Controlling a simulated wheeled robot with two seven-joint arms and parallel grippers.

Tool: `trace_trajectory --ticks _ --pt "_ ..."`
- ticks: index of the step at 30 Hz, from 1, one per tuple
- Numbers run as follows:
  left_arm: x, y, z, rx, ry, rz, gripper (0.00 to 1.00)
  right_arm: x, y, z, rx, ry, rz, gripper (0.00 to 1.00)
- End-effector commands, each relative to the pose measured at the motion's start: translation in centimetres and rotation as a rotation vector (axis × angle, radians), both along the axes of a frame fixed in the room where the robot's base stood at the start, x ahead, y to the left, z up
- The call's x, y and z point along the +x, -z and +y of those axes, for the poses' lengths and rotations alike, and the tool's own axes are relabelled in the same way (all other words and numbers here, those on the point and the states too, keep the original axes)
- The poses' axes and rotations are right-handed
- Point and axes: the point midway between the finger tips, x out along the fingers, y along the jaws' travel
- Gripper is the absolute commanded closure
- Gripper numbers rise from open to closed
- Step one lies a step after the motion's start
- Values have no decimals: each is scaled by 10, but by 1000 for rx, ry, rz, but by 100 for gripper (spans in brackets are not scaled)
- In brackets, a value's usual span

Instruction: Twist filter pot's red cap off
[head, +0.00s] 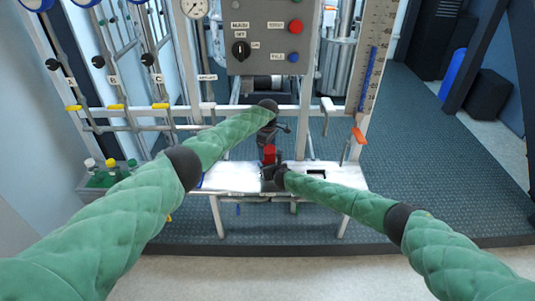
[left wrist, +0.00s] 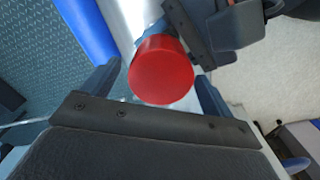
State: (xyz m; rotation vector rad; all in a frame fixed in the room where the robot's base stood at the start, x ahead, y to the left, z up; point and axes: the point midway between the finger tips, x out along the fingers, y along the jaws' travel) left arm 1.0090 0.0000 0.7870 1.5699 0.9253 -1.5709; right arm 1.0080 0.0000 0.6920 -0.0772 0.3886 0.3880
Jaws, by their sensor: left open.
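The filter pot's red cap (head: 269,154) stands above the white bench in the middle of the head view. It shows as a round red disc in the left wrist view (left wrist: 161,70). My left gripper (head: 271,138) is above the cap and open, with one finger on each side of it in the wrist view; a gap shows on at least the left side. My right gripper (head: 271,172) is low beside the pot, just under the cap, and its dark parts show at the upper right of the wrist view. The pot's body is mostly hidden; whether the right fingers grip it is unclear.
The white bench (head: 232,178) carries the pot. Behind it stand a grey control panel (head: 268,38) and a metal frame with pipes. An orange-red handle (head: 359,135) hangs at the right. Several bottles stand in a green crate (head: 100,179) at left.

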Motion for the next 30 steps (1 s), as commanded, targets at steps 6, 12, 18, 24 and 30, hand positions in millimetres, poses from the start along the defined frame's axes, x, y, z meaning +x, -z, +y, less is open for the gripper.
trace_trajectory --ticks 6,12,18,24,30 --pt "-1 -11 0 0 6 1 17 0 0 -1 0 1 0 100" --pt "0 -27 1 0 135 0 17 0 0 -1 -1 2 0 100" --pt "0 -42 0 0 265 0 17 0 0 -1 -1 2 0 100" --pt "-1 -25 0 1 280 3 17 0 0 -1 -1 2 0 100" --pt "-1 3 0 1 279 3 17 0 0 -1 -1 2 0 100"
